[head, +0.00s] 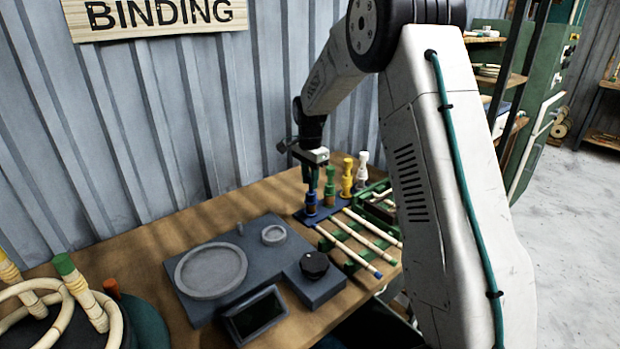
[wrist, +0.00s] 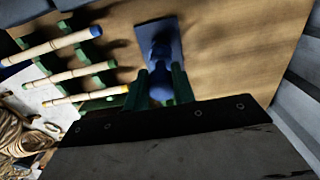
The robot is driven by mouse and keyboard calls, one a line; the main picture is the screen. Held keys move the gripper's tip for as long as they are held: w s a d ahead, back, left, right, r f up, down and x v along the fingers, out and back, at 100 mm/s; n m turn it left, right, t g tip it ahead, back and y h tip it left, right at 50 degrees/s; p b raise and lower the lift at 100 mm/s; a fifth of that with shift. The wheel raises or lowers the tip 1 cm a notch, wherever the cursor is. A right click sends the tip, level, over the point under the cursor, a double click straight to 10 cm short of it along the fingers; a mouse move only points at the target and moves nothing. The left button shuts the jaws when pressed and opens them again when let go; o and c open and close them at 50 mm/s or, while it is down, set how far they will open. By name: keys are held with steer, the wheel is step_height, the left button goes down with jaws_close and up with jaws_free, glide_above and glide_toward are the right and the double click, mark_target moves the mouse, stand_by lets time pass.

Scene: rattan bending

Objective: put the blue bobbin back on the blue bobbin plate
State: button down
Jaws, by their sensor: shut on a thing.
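The blue bobbin (head: 311,204) is upright at the left end of a row of bobbins in the head view. It also shows in the wrist view (wrist: 160,84), between the two fingers of my gripper (wrist: 162,90). My gripper (head: 312,182) points down and is shut on the bobbin's upper part. A blue plate (wrist: 158,30) lies on the bench beneath the bobbin. The bobbin's foot appears over this plate, but I cannot tell whether it touches.
Green (head: 330,188), yellow (head: 347,178) and white (head: 362,170) bobbins stand close on the right. A green rack (head: 355,262) with pale rods is in front of them. A grey device (head: 195,310) with a round dish stands left. A corrugated wall (head: 180,130) rises behind.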

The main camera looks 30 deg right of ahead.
steer(key=c, duration=1.2)
jaws_free()
steer(key=shift+f, duration=0.1)
steer(key=shift+o, duration=0.2)
step_height(320, 180, up, 11)
steer(key=s+a+r+n, duration=0.3)
steer(key=s+a+r, duration=0.1)
steer(key=s+r, duration=0.35)
steer(key=s+a+r+n, duration=0.1)
steer(key=s+a+n, duration=0.1)
steer(key=s, duration=0.5)
steer(key=s+a+r+n, duration=0.2)
steer(key=s, duration=0.4)
steer(key=s+a+f+n, duration=0.1)
steer(key=s+f+n, duration=0.1)
steer(key=s, duration=0.5)
steer(key=s+a+f+n, duration=0.2)
steer(key=s+n, duration=0.2)
steer(key=s, duration=0.4)
steer(key=s+a+f+n+t, duration=0.1)
steer(key=s+f+n, duration=0.1)
steer(key=s, duration=0.5)
steer(key=shift+s+a+n, duration=0.25)
steer(key=shift+s+n, duration=0.05)
steer(key=shift+n, duration=0.1)
steer(key=shift+f, duration=0.1)
